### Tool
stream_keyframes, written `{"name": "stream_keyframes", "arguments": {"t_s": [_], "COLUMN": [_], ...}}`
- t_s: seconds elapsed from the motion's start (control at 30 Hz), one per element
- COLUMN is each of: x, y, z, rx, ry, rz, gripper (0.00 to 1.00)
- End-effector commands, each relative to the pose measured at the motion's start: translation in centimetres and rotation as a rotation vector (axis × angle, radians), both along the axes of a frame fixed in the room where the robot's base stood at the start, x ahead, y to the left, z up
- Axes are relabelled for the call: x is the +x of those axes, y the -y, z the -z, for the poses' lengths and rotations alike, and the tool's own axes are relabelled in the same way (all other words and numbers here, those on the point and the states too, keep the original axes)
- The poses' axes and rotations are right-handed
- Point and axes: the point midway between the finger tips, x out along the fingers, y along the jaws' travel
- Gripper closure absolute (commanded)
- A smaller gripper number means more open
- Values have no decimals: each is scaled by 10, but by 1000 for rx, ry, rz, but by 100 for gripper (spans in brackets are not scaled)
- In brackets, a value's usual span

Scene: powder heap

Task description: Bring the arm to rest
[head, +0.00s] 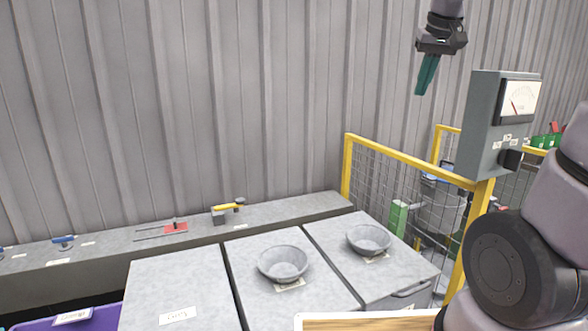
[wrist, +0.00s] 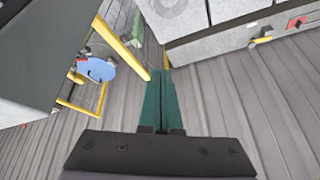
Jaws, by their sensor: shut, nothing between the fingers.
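My gripper (head: 426,76) hangs high at the upper right of the head view, in front of the ribbed wall. Its teal fingers point down and are shut together with nothing between them. The fingers also show in the wrist view (wrist: 160,100), side by side. The gripper is well above the counters and touches nothing that I can see. The lower part of my arm stands at the right edge of the head view; the links between are out of frame.
A grey meter box (head: 488,125) on a yellow post stands right of and below my gripper. A yellow mesh fence (head: 410,158) runs behind. Two grey bowls (head: 284,263) (head: 368,239) sit on the counters. A purple bin (head: 85,318) is at lower left. The air left of the gripper is clear.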

Motion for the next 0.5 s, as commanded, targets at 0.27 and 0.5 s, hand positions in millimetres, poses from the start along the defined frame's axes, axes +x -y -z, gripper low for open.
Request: {"name": "stream_keyframes", "arguments": {"t_s": [0.27,0.5], "x": [-103,-152], "y": [-32,-50], "z": [11,31], "rx": [179,266], "ry": [90,133], "rz": [88,143], "gripper": [100,100]}}
